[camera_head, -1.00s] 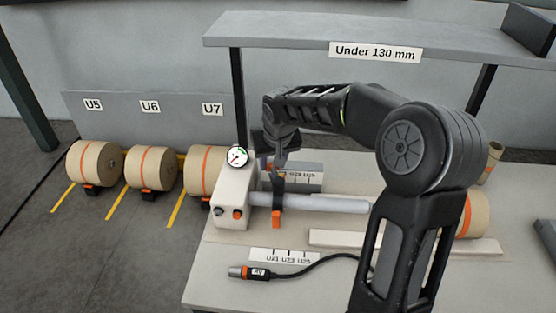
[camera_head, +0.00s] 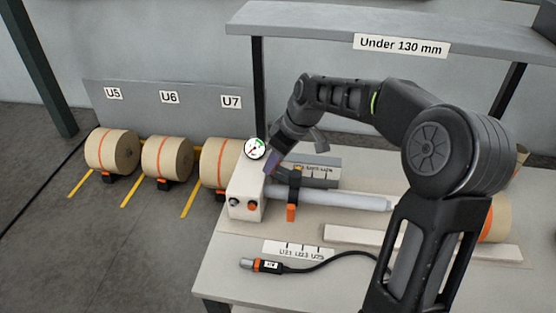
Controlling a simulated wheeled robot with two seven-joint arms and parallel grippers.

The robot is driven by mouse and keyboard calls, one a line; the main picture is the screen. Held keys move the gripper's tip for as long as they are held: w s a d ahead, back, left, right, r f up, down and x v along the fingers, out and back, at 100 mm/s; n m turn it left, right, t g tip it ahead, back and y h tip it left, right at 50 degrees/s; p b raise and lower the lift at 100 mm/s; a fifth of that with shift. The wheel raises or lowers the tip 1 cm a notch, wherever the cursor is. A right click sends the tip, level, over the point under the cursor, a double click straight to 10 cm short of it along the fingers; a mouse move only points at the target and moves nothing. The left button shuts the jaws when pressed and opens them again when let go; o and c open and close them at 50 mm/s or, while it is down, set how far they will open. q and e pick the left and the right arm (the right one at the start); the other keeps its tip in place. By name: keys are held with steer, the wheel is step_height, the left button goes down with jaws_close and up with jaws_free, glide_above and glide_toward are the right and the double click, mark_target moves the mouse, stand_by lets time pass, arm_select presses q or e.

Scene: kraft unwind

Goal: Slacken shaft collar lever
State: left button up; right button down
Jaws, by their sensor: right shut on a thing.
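The shaft collar (camera_head: 294,182) is a dark band around the pale grey shaft (camera_head: 345,199), close to the white housing (camera_head: 247,192). An orange tab (camera_head: 291,213) hangs from its front. My right gripper (camera_head: 273,168) points down between the housing and the collar, at the shaft's near-housing end. It is shut on a small part there, seemingly the collar lever. The jaws and arm hide most of that part, so its exact angle cannot be told. My left gripper is out of view.
A dial gauge (camera_head: 254,148) tops the housing, close to my gripper. A shelf (camera_head: 330,28) labelled "Under 130 mm" overhangs the table. A cabled plug (camera_head: 262,265) lies at the front.

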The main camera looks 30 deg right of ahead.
mark_target(285, 170)
steer(key=shift+a, duration=0.15)
stand_by(0.3)
steer(key=c, duration=0.9)
jaws_free()
steer(key=shift+s, duration=0.1)
steer(key=shift+r, duration=0.1)
steer(key=b+v, duration=0.1)
steer(key=v, duration=0.6)
steer(key=shift+s+r, duration=0.1)
steer(key=shift+r, duration=0.15)
